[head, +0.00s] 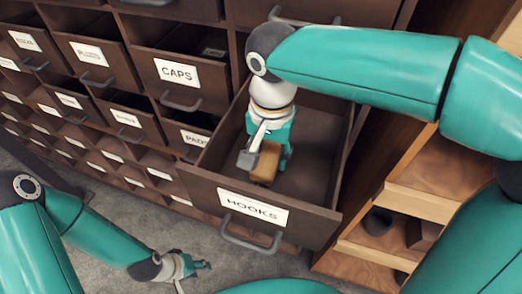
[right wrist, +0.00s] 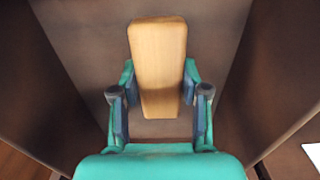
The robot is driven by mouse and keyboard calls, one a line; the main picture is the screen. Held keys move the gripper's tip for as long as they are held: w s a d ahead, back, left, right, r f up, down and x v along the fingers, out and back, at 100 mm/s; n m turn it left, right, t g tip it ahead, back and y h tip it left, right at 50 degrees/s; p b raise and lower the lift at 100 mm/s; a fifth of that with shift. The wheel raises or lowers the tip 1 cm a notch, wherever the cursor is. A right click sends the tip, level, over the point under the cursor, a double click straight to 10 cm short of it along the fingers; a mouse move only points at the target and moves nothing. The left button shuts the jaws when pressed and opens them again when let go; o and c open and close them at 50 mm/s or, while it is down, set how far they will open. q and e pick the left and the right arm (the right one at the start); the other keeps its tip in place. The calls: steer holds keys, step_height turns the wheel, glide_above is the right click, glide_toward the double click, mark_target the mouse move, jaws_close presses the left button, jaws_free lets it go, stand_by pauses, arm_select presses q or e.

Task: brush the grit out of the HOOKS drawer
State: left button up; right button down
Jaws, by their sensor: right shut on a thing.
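The HOOKS drawer (head: 253,208) is pulled open in the head view, with its white label on the front. My right gripper (head: 268,155) reaches down into it and is shut on a wooden block-like brush handle (head: 265,166). In the right wrist view the handle (right wrist: 158,55) sits between the two fingers, over the brown drawer floor (right wrist: 85,55). Its bristles are hidden, and I cannot tell whether it touches the floor. I cannot make out any grit. My left gripper (head: 197,266) is low at the bottom left, away from the drawer; its jaw opening is too small to read.
A cabinet of labelled drawers, including the CAPS drawer (head: 178,72), fills the left and back. Wooden shelves (head: 430,190) with dark items stand to the right of the open drawer. Grey floor (head: 110,210) lies clear at the lower left.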

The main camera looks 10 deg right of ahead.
steer(key=shift+s+d+f, duration=0.1)
steer(key=shift+s+d, duration=0.4)
steer(key=shift+d, duration=0.2)
step_height(320, 180, up, 7)
steer(key=p, duration=0.5)
steer(key=shift+f, duration=0.1)
step_height(320, 180, up, 2)
steer(key=shift+r+p, duration=0.2)
steer(key=shift+p, duration=0.25)
steer(key=shift+r, duration=2.95)
steer(key=shift+f, duration=0.1)
